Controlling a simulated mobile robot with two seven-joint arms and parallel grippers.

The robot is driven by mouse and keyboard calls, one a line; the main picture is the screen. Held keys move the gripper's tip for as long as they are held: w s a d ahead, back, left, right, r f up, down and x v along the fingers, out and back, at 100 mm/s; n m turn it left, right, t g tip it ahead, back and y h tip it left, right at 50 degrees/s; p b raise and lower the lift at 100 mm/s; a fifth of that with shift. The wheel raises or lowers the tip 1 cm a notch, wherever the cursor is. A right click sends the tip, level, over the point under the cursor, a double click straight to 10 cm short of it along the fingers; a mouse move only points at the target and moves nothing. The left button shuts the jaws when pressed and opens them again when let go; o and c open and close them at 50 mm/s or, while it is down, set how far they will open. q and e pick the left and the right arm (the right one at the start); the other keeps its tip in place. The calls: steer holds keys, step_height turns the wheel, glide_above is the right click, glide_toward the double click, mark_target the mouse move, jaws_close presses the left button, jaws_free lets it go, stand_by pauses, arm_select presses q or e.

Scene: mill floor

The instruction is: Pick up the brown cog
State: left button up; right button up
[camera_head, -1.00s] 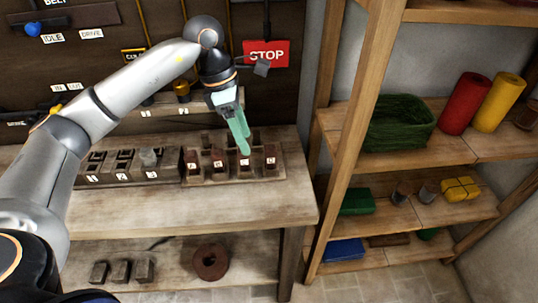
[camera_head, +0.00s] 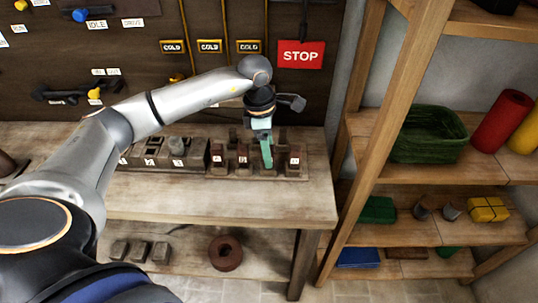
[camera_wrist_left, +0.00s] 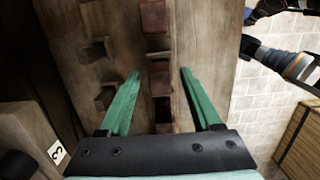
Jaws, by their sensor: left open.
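A round brown ring-like piece with a hole in its middle (camera_head: 225,253) lies flat on the bench's lower shelf. It is the only cog-like brown thing I see; I cannot make out teeth. My left gripper (camera_head: 266,163) is above the bench top, pointing down at a wooden rack (camera_head: 212,174) of dark brown blocks, well above and right of the ring. In the left wrist view its green fingers (camera_wrist_left: 160,74) are apart, with a brown block (camera_wrist_left: 159,78) showing between them. I cannot tell if they touch it.
Grey block holders (camera_head: 175,162) stand left of the rack. Several small grey blocks (camera_head: 139,251) lie on the lower shelf. A shelving unit at right holds a green basket (camera_head: 430,136) and red roll (camera_head: 502,121). The bench top's front strip is clear.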

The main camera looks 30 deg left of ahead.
arm_select(q)
steer(key=shift+f, duration=0.95)
steer(key=shift+d, duration=0.1)
steer(key=shift+c, duration=0.2)
jaws_close()
